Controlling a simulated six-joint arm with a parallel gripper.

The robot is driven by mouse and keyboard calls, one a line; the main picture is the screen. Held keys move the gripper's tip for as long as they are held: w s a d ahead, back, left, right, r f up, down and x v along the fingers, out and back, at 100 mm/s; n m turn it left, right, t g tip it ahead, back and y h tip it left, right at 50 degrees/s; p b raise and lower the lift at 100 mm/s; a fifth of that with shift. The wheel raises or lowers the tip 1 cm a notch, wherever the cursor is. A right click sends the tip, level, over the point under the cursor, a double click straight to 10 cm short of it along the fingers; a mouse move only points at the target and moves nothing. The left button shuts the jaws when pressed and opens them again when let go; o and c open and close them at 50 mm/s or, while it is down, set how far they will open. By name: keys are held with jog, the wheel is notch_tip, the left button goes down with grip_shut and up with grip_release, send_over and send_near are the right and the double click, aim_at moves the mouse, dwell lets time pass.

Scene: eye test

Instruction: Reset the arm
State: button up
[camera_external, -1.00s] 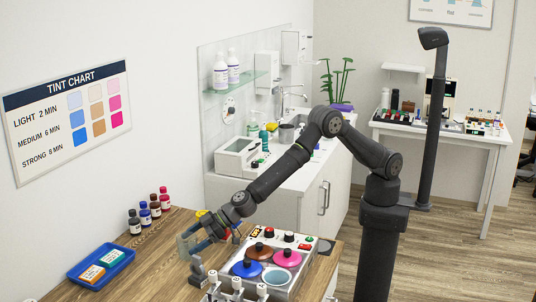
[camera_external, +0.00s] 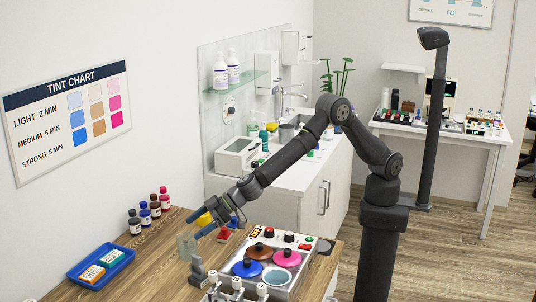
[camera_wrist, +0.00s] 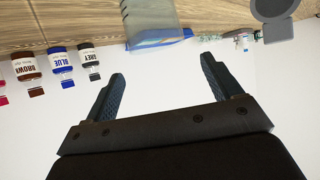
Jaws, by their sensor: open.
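My gripper (camera_external: 196,227) is open and empty in the external view, in the air above the wooden counter, left of the wax warmer-like unit. In the wrist view its two blue-tipped fingers (camera_wrist: 163,70) stand wide apart with nothing between them. A pale translucent container (camera_external: 186,246) stands on the counter just below and left of the fingertips, apart from them as far as I can tell. It also shows inverted at the top of the wrist view (camera_wrist: 150,22), in front of something blue.
Several dye bottles (camera_external: 145,216) and a blue tray (camera_external: 73,276) with two boxes lie left. The metal unit (camera_external: 303,266) with brown, blue and pink lids stands right, with a grey stand (camera_external: 197,272) beside it. A yellow item (camera_external: 203,217) sits behind my gripper.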

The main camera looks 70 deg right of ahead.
jog(key=shift+f, duration=1.85)
jog(key=x, duration=0.3)
jog(key=shift+f, duration=0.45)
jog(key=shift+r, duration=2.05)
jog(key=w+d+r, duration=0.3)
jog(key=d+r, duration=0.3)
jog(key=d, duration=0.3)
jog(key=shift+w, duration=0.25)
jog(key=shift+d, duration=0.2)
jog(key=shift+o, duration=0.4)
